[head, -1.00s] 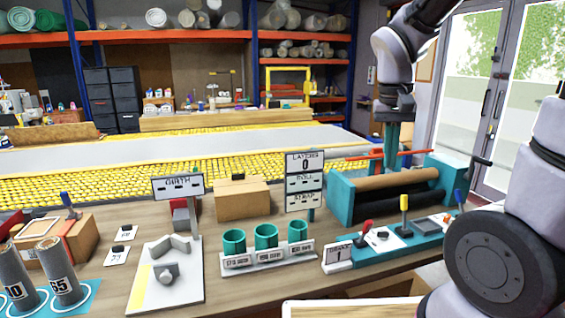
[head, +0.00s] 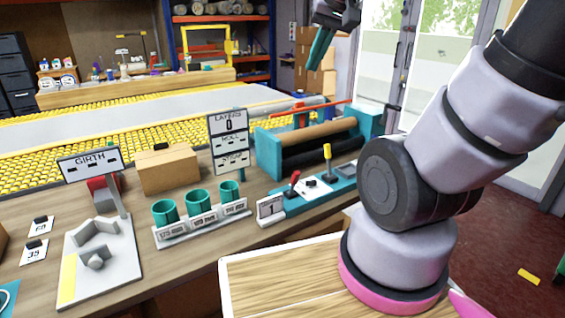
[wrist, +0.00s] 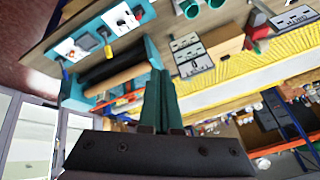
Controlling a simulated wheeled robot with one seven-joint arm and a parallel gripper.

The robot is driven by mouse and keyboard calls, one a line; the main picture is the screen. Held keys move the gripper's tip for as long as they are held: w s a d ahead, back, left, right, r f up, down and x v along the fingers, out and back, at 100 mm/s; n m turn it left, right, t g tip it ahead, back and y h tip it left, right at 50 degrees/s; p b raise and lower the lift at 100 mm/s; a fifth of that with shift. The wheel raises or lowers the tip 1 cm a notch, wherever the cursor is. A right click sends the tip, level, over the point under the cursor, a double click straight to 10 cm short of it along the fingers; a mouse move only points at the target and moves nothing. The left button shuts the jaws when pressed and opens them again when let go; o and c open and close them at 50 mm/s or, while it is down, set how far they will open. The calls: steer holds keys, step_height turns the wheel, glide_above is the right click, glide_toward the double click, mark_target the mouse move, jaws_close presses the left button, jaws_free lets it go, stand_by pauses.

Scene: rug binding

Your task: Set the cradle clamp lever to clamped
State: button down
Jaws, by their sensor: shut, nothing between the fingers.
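The teal cradle (head: 268,150) with a dark roller and a tan roller stands at the back right of the bench. A red bar (head: 300,116) runs above its far side. On the teal panel before it stand a red-knobbed lever (head: 294,180) and a yellow-handled lever (head: 327,153). A blue-handled lever (wrist: 65,73) shows in the wrist view; my arm hides it in the head view. No readable label tells which is the clamp lever. My gripper (head: 317,62), with teal fingers, is shut and empty, high above and behind the cradle. It also shows in the wrist view (wrist: 161,76).
A sign reading LAYERS 0, ROLL, STRAP (head: 228,140) stands left of the cradle. Left of it are a cardboard box (head: 168,170), teal cups (head: 198,200) and the GIRTH stand (head: 90,163). A wooden top (head: 270,275) lies in front. Space around my gripper is clear.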

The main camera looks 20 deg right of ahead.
steer(key=w+f+n+g, duration=0.3)
steer(key=w+f, duration=0.6)
steer(key=w, duration=0.2)
steer(key=n+g+h, duration=0.1)
steer(key=n+g, duration=0.1)
steer(key=n, duration=0.1)
glide_above(295, 178)
steer(key=w, duration=0.6)
step_height(295, 178, down, 15)
step_height(295, 178, down, 12)
steer(key=s, duration=0.2)
steer(key=shift+s+r, duration=0.25)
steer(key=shift+s+d+f, duration=0.15)
steer(key=shift+s+d, duration=0.05)
steer(key=shift+s, duration=0.45)
steer(key=shift+s+d+f, duration=0.1)
steer(key=shift+s+d, duration=0.05)
steer(key=shift+s, duration=0.45)
steer(key=shift+w, duration=0.1)
